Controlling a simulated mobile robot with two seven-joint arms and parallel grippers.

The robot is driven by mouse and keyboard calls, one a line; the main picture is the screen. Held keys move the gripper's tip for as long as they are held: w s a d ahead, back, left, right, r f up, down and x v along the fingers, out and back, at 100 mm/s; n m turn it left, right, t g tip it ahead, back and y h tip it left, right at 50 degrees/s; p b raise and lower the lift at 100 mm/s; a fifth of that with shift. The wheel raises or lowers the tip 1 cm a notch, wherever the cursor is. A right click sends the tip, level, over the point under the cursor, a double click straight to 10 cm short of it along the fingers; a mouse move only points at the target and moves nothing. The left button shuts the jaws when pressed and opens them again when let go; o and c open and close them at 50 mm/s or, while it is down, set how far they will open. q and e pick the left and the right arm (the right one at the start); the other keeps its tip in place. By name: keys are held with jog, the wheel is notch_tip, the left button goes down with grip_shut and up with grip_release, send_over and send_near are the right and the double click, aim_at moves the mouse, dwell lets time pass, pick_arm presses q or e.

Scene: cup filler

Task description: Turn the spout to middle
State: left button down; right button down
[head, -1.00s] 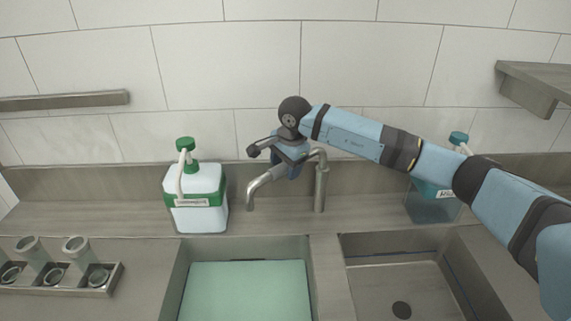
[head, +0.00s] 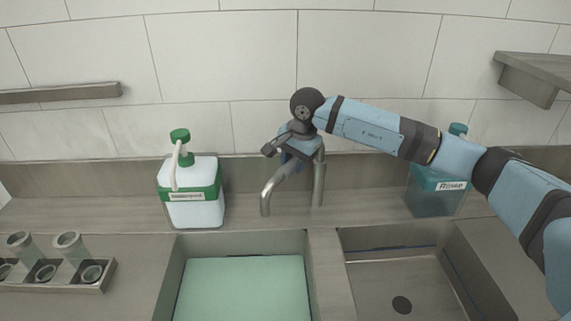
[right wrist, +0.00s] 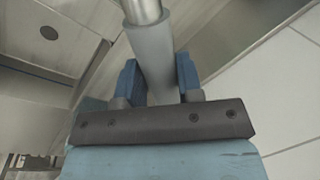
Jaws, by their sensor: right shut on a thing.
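The metal spout (head: 272,192) reaches forward and left from its upright post (head: 319,182), at the back of the counter between the two sinks. My left gripper is not in view.
The left sink (head: 172,285) holds green liquid. The right sink (head: 440,285) is empty with a drain. A white and green bottle (head: 193,206) stands left of the spout, a teal bottle (head: 433,200) right. A cup rack (head: 70,286) is at far left. A shelf (head: 535,75) juts at upper right.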

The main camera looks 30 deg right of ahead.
jog(key=s+d+n+g+y+b, duration=0.1)
jog(key=s+d+n+b, duration=0.5)
jog(key=d+n, duration=0.1)
jog(key=shift+s+d+b, duration=0.15)
jog(key=shift+s+b, duration=0.15)
jog(key=shift+s, duration=0.1)
dwell(0.3)
jog(key=c, duration=0.8)
grip_release()
jog(key=r, duration=0.4)
jog(key=d+r, duration=0.1)
jog(key=r, duration=0.4)
jog(key=s+d+r, duration=0.1)
jog(key=r, duration=0.3)
jog(key=shift+s+d+r, duration=0.1)
jog(key=shift+d+r, duration=0.15)
jog(key=shift+r, duration=0.05)
